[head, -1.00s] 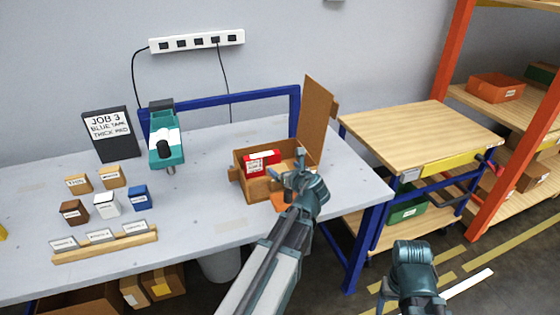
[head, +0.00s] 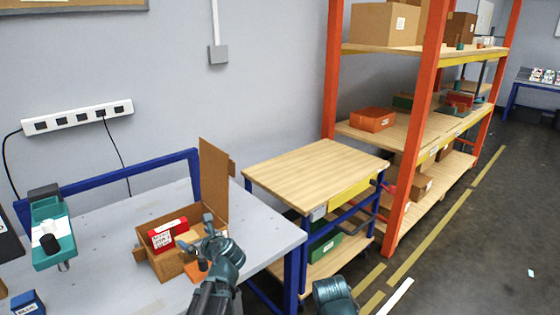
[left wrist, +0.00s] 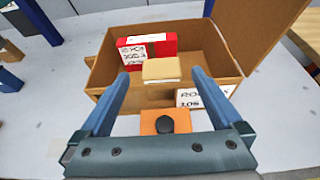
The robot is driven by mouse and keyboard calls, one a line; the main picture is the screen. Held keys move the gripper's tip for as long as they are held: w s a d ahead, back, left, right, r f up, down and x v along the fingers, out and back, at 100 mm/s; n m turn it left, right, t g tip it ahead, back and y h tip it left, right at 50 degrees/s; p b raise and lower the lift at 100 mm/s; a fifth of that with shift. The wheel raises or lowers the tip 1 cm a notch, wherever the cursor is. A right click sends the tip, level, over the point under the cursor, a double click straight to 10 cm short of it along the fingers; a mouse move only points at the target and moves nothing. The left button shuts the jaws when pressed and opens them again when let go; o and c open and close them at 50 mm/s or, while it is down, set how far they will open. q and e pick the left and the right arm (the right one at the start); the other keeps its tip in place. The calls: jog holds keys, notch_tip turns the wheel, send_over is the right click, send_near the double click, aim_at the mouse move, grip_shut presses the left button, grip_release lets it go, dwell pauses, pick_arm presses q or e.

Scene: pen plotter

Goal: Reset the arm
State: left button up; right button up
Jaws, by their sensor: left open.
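My left gripper (head: 196,232) is open at the near right side of an open cardboard box (head: 150,214) on the grey bench. In the left wrist view its two blue fingers (left wrist: 160,74) are spread and reach towards the box (left wrist: 226,62). A tan block (left wrist: 161,70) in the box shows between the fingertips, with no visible grip on it. A red box with a white label (head: 168,235) stands inside, at the back left in the wrist view (left wrist: 150,46). An orange piece with a black knob (left wrist: 165,123) shows nearer, between the fingers. My right gripper's fingers are not seen.
A teal device (head: 53,236) stands on the bench at left, with a blue block (head: 27,303) nearer. A wooden-topped cart (head: 315,168) is right of the bench. An orange-framed shelf (head: 425,120) stands beyond. Open floor lies at the right.

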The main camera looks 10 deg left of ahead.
aim_at(187, 237)
pick_arm(q)
jog(key=b+x, duration=0.1)
jog(key=x, duration=0.3)
jog(key=b+x, duration=0.2)
jog(key=x, duration=0.3)
jog(key=shift+f, duration=0.3)
jog(key=shift+w+a+f+b, duration=0.15)
jog(key=shift+w+a+b, duration=0.15)
jog(key=shift+b, duration=0.1)
jog(key=shift+s+f+b, duration=0.15)
jog(key=shift+f+b, duration=0.15)
jog(key=shift+r, duration=0.1)
